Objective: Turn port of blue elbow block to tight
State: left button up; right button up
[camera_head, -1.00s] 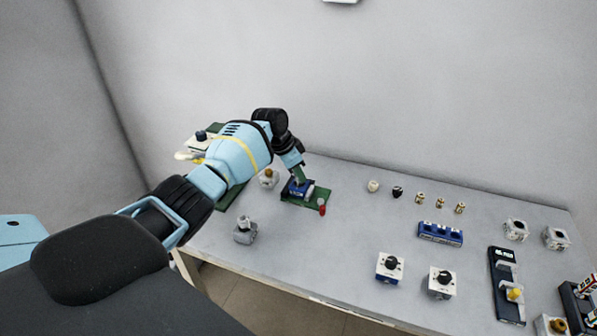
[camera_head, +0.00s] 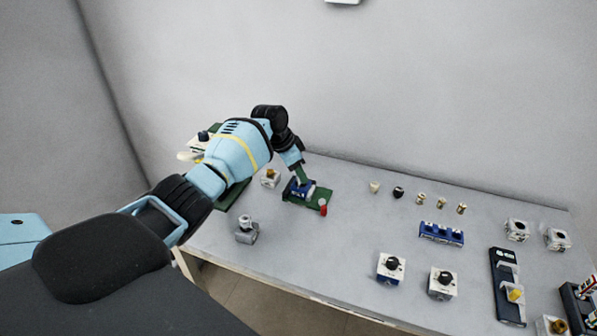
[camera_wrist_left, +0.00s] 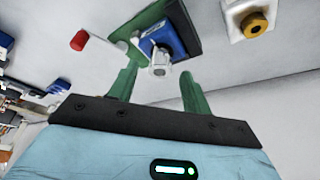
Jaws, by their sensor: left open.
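The blue elbow block (camera_head: 293,192) sits on a green base plate (camera_head: 322,193) near the table's left part. In the left wrist view the blue block (camera_wrist_left: 163,38) shows a pale round port (camera_wrist_left: 159,62) facing my gripper. My left gripper (camera_head: 302,178) is at the block from above in the head view. In the wrist view its green fingers (camera_wrist_left: 160,82) are apart, one on each side of the port's line. I cannot tell whether they touch the port. My right gripper is not in view.
A red-knobbed lever (camera_head: 323,208) stands at the plate's front right. A grey block with an upright fitting (camera_head: 246,231) is in front, and a white block with a brass port (camera_head: 271,177) is behind left.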

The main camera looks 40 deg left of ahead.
pick_arm(q)
jog(key=v, duration=0.6)
jog(key=shift+s+r+p, duration=0.2)
jog(key=shift+r+p, duration=0.05)
jog(key=shift+p, duration=0.2)
jog(key=shift+f, duration=0.1)
